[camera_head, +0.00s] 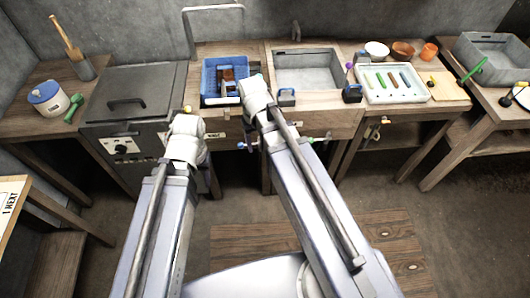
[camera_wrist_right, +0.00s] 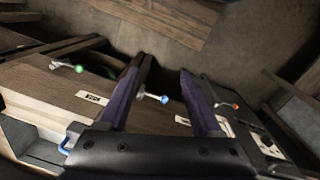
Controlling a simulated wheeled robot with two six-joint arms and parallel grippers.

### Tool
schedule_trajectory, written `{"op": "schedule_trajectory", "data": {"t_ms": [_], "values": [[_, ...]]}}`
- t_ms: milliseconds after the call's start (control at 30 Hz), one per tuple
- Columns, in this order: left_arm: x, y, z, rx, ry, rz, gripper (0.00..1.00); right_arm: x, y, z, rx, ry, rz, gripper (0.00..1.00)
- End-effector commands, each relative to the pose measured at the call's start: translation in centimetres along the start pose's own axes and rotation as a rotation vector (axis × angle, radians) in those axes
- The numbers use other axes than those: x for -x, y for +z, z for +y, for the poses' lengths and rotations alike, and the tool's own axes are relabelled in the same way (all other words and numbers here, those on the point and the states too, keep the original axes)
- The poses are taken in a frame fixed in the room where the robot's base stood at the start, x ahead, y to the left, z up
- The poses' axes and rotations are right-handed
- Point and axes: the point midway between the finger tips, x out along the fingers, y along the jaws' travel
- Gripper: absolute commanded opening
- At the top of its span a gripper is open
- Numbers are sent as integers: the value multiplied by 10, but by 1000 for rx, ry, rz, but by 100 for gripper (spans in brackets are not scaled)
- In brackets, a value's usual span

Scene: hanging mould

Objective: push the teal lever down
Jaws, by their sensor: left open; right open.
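No lever clearly reads as teal. In the right wrist view, a lever with a green knob (camera_wrist_right: 80,68) is at the left, one with a blue knob (camera_wrist_right: 164,99) is in the middle, and one with an orange knob (camera_wrist_right: 235,106) is at the right. My right gripper (camera_wrist_right: 165,66) is open and empty. Its two dark purple fingers frame the blue knob, but I cannot tell how far apart they are in depth. In the head view, a small green-ended lever (camera_head: 328,137) shows at the bench front. My left gripper (camera_head: 186,130) is above the stove's right side, its fingers hidden.
A blue basket (camera_head: 211,95) and a grey sink (camera_head: 308,71) are on the bench. A dark lidded stove (camera_head: 133,99) stands left. A pale tray (camera_head: 411,96) is on the right. A label plate (camera_wrist_right: 92,97) is on the bench front. The floor in front is open.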

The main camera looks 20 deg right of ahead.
Motion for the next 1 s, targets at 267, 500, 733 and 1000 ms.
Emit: {"op": "schedule_trajectory", "data": {"t_ms": [267, 500, 733, 1000], "values": [[-2, 0, 0, 0, 0, 0, 50, -2, 4, -8, 18, 3, 0, 66], [-2, 0, 0, 0, 0, 0, 50, -2, 4, -8, 18, 3, 0, 66], [-2, 0, 0, 0, 0, 0, 50, -1, 31, -42, 103, 17, -1, 66], [-2, 0, 0, 0, 0, 0, 50, 1, 71, -90, 241, 45, -1, 66]]}}
